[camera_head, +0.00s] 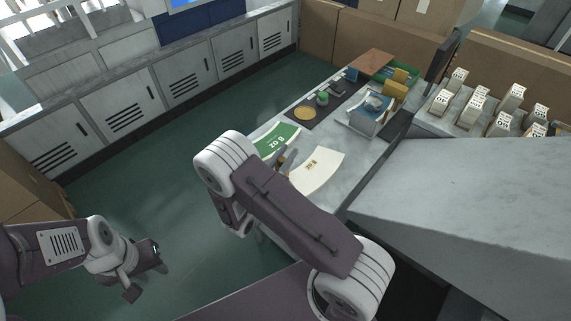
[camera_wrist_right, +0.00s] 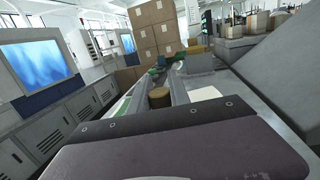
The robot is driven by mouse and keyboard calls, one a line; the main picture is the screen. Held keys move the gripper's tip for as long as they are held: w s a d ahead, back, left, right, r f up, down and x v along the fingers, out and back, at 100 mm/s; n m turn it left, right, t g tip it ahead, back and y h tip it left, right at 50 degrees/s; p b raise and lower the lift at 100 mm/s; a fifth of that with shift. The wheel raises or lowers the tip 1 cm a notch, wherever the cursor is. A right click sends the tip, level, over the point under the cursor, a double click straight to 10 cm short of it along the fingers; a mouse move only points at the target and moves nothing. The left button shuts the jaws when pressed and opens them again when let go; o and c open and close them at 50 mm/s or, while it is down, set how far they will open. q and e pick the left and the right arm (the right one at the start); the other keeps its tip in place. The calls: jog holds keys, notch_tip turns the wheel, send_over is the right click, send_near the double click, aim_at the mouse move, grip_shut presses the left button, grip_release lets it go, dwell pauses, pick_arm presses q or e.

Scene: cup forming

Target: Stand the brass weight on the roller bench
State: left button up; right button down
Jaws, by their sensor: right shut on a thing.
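The brass weight (camera_wrist_right: 158,97), a short brownish cylinder, sits between the fingers of my right gripper in the right wrist view. My right gripper (camera_head: 284,160) is shut on it, above the bench (camera_head: 262,196) that carries the paper blanks. In the head view my right arm hides most of this gripper, and I cannot make out the weight there. My left gripper (camera_head: 146,272) is open and empty, over the green floor at the lower left. I cannot tell which surface is the roller bench; no rollers show clearly.
A green blank (camera_head: 277,140) and a cream blank (camera_head: 318,170) lie near my right gripper. Behind them are a dark mat (camera_head: 325,104) with a yellow disc (camera_head: 304,113) and a blue-white box (camera_head: 371,113). Paper stacks (camera_head: 476,103) stand right. A large grey slab (camera_head: 460,195) blocks the right.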

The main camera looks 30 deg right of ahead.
jog(key=shift+w+a+f, duration=0.15)
jog(key=shift+f, duration=0.65)
jog(key=shift+w+a+f, duration=0.1)
jog(key=shift+a+f, duration=0.05)
jog(key=shift+f, duration=0.65)
jog(key=shift+w+a+f, duration=0.15)
jog(key=shift+f, duration=0.65)
jog(key=shift+f+b, duration=0.15)
jog(key=shift+b, duration=0.15)
jog(key=c, duration=1.2)
grip_release()
